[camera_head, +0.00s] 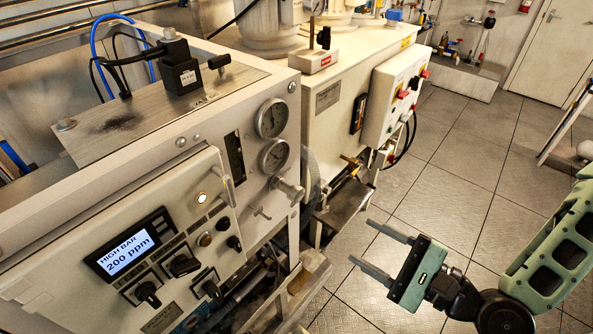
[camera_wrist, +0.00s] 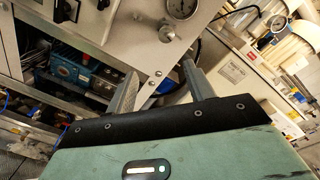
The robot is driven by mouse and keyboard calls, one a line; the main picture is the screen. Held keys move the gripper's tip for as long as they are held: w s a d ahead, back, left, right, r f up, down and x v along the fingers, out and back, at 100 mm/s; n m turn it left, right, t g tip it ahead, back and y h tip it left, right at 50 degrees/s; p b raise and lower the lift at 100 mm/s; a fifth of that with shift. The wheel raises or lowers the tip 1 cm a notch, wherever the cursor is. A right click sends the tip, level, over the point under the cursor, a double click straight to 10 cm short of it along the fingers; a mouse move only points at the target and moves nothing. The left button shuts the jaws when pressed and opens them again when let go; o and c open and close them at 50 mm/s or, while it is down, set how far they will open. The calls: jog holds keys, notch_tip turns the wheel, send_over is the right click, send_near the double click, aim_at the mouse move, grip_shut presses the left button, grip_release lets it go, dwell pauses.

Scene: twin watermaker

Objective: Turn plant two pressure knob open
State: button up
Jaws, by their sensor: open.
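The nearer machine's panel (camera_head: 150,240) carries a silver round knob (camera_head: 288,188) below two dial gauges, at its right edge. In the wrist view the silver knob (camera_wrist: 167,33) shows below a gauge, above and beyond the fingertips. My gripper (camera_head: 361,242) is open and empty, in the air to the right of the panel, its fingers pointing left toward the machine. In the wrist view my gripper (camera_wrist: 159,72) has its two fingers apart with nothing between them. It is apart from the knob.
The upper gauge (camera_head: 271,118) and lower gauge (camera_head: 274,155) sit above the knob. A lit display (camera_head: 130,250) reads "HIGH BAR 200 ppm". Several black knobs are below it. A second cabinet (camera_head: 335,105) with a switch box (camera_head: 393,95) stands behind.

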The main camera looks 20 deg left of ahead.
jog(key=b, duration=1)
send_near(300, 195)
jog(key=shift+m, duration=0.5)
jog(key=p+x, duration=0.1)
jog(key=x, duration=0.8)
jog(key=shift+w+a+p, duration=0.2)
jog(key=shift+a+p, duration=0.15)
jog(key=shift+p, duration=0.05)
jog(key=shift+w+a+f, duration=0.15)
jog(key=shift+w+a, duration=0.1)
jog(key=shift+a, duration=0.3)
jog(key=shift+t, duration=0.3)
jog(key=c, duration=1)
